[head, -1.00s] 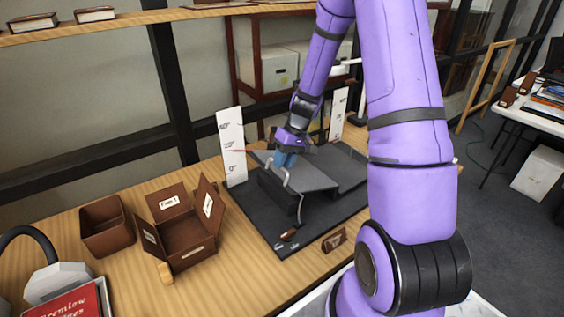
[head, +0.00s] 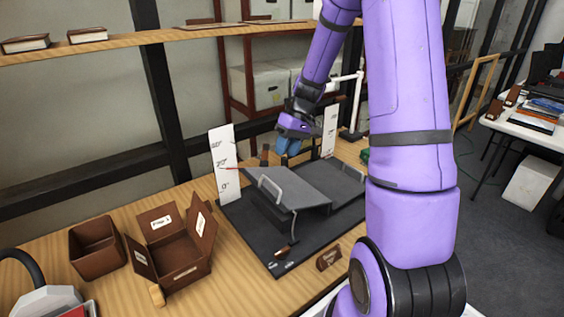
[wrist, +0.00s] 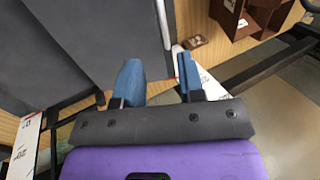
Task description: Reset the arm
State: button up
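My purple arm reaches over the wooden table. My gripper (head: 289,146) has blue fingertips and hangs above the back of a dark grey stand with tilted plates (head: 300,187). In the wrist view my gripper (wrist: 160,82) shows its two blue fingers apart with nothing between them. A light wire handle (head: 270,190) stands at the left edge of the tilted plate, apart from my gripper. White scale boards (head: 223,160) stand behind the stand, with a red pointer at the left one.
An open brown box (head: 172,250) with labelled flaps and a plain brown box (head: 97,248) stand left of the stand. A shelf with books (head: 88,35) runs above the back. A white table (head: 530,125) stands at right. A lamp and red book are at lower left.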

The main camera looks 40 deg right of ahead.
jog(key=shift+d+r, duration=0.2)
jog(key=shift+r, duration=0.3)
jog(key=s+a+r+t+h, duration=0.1)
jog(key=s+a+r+h, duration=0.1)
jog(key=s+a+r, duration=0.4)
jog(key=s+a+r+t+h, duration=0.1)
jog(key=s+a+r, duration=0.3)
jog(key=r, duration=0.5)
jog(key=s+a+r+t+h, duration=0.1)
jog(key=s+a+r, duration=0.1)
jog(key=s, duration=0.5)
jog(key=s+a+r+t, duration=0.2)
jog(key=s+a+r, duration=0.1)
jog(key=s, duration=0.4)
jog(key=shift+s+r+h, duration=0.25)
jog(key=shift+s+h, duration=0.1)
jog(key=shift+h, duration=0.05)
jog(key=shift+o, duration=0.4)
dwell(1.2)
